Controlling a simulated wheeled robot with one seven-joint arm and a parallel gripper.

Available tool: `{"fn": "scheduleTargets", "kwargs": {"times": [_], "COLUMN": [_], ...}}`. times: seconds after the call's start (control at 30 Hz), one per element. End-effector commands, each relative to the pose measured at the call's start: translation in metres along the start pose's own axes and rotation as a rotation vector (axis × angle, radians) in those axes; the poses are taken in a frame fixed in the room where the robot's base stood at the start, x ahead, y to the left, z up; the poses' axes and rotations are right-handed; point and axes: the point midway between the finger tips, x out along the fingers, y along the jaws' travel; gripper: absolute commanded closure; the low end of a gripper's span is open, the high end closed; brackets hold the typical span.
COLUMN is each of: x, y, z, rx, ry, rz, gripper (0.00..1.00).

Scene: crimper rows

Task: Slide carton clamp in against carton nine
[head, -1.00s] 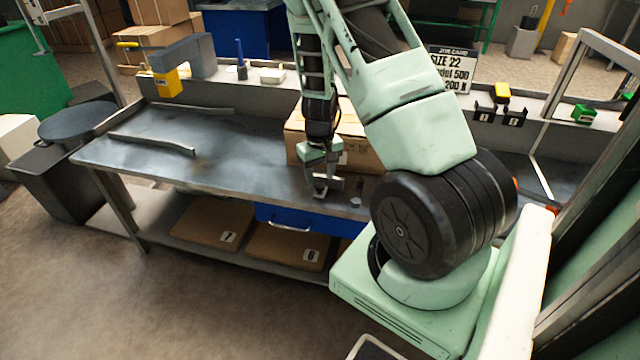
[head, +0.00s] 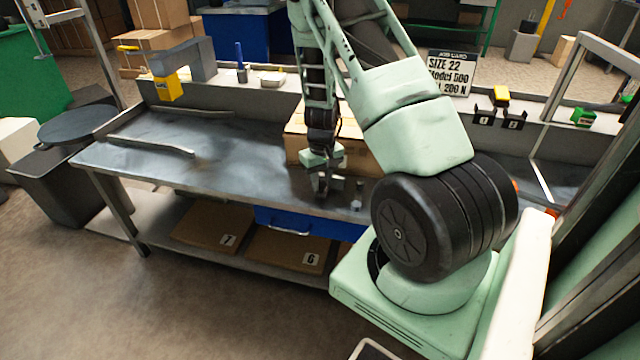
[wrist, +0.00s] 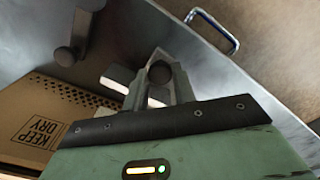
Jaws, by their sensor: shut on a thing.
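A brown carton (head: 365,157) stands on the bench just behind my gripper. In the wrist view its "KEEP DRY" side (wrist: 45,125) shows at the left; I cannot read a nine on it. My gripper (head: 322,187) is low over the bench near the front edge, pointing down. In the wrist view its fingers (wrist: 158,72) are shut on a small dark round knob, apparently part of the carton clamp. A grey upright post (head: 358,194) stands on the bench right of the gripper. The fingers hide much of the clamp, and I cannot tell whether it touches the carton.
The metal bench (head: 240,150) is clear to the left, apart from a loose grey bar (head: 150,145). A blue drawer (head: 290,222) with a handle is under the front edge. Cartons numbered 7 (head: 212,228) and 6 (head: 285,247) lie on the shelf below.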

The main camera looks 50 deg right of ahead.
Motion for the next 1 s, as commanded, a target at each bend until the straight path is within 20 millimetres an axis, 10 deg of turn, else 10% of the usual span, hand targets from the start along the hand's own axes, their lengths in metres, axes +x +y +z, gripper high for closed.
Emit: {"fn": "scheduleTargets", "kwargs": {"times": [0.4, 0.43, 0.5, 1.0], "x": [0.000, 0.000, 0.000, -0.025], "y": [0.014, 0.014, 0.014, 0.013], "z": [-0.013, -0.013, -0.013, -0.014], "rx": [0.001, 0.001, 0.001, -0.001], "ry": [0.001, 0.001, 0.001, 0.005], "rz": [0.003, 0.003, 0.003, 0.003], "gripper": [1.00, 0.68, 0.52, 0.52]}}
